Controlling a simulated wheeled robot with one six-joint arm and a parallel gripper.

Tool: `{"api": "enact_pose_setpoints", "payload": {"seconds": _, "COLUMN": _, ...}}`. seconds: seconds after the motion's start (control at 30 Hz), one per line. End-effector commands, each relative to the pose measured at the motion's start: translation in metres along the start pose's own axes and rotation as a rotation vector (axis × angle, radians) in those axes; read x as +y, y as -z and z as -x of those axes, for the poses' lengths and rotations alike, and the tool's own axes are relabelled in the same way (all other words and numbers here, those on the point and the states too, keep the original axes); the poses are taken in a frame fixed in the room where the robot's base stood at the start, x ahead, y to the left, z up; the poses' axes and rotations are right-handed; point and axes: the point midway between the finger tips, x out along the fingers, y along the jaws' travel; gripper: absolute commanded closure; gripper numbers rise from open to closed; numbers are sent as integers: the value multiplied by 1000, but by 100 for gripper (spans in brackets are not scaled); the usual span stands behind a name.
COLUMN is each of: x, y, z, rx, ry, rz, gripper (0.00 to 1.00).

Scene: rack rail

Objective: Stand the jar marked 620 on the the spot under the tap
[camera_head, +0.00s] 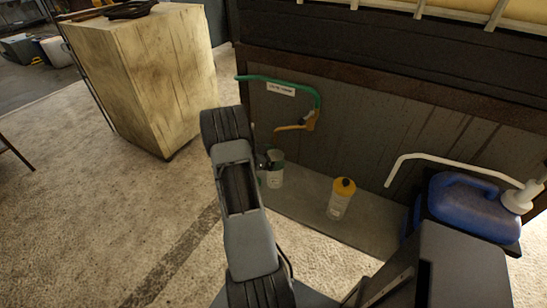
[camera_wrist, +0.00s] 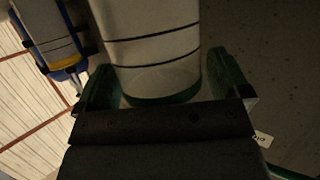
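A pale jar with a green end (camera_wrist: 152,55) fills the middle of the wrist view, between the two green fingers of my gripper (camera_wrist: 163,82). The fingers lie close along both sides; I cannot tell if they press on it. In the head view a pale jar with a green top (camera_head: 274,178) is on the grey strip by the panel, partly behind my arm, which hides most of the gripper. A white jar with a yellow lid (camera_head: 339,203) stands upright to its right. No number is readable on either. The tap (camera_head: 309,121) is orange, on the panel, under a green pipe (camera_head: 290,82).
A blue canister (camera_head: 470,208) with a white pump stands at the right end. A wooden cabinet (camera_head: 150,80) is at the back left. A small white sign (camera_head: 281,89) is above the tap. The carpet (camera_head: 70,200) at left is mostly clear.

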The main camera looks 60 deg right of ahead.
Motion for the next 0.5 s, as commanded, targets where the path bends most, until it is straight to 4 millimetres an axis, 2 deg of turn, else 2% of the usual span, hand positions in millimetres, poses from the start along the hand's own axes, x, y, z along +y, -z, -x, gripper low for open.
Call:
{"api": "enact_pose_setpoints", "payload": {"seconds": 0.33, "x": 0, "y": 0, "z": 4, "rx": 0, "ry": 1, "rz": 0, "gripper": 0}}
{"api": "enact_pose_setpoints", "payload": {"seconds": 0.5, "x": -1, "y": 0, "z": 27, "rx": 1, "ry": 5, "rz": 1, "gripper": 0}}
